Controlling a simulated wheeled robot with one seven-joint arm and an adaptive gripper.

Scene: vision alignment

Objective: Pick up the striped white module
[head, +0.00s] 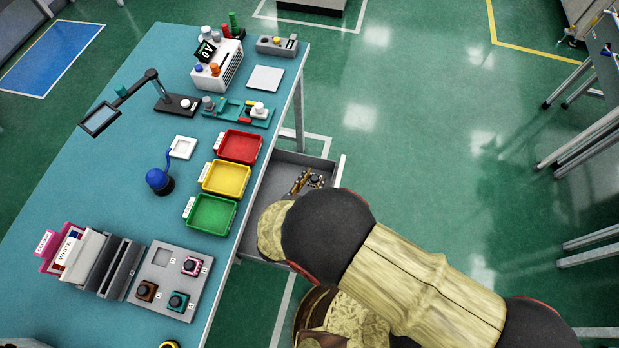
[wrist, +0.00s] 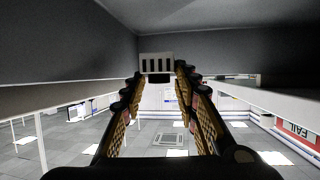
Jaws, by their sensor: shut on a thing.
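The striped white module (wrist: 157,64) shows in the wrist view as a pale block with dark vertical bars. My gripper (wrist: 160,78) is shut on it, with one finger on each side at the fingertips. In the head view my gripper (head: 303,182) is low at the open grey drawer (head: 282,171) under the table's right edge. A small dark shape shows by the fingertips there; I cannot make out the module in that view.
The blue-green table (head: 120,180) holds red (head: 240,147), yellow (head: 226,179) and green (head: 212,214) trays, a grey fixture plate (head: 160,280) with several modules, and a lamp (head: 152,92). The drawer walls lie close around my gripper.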

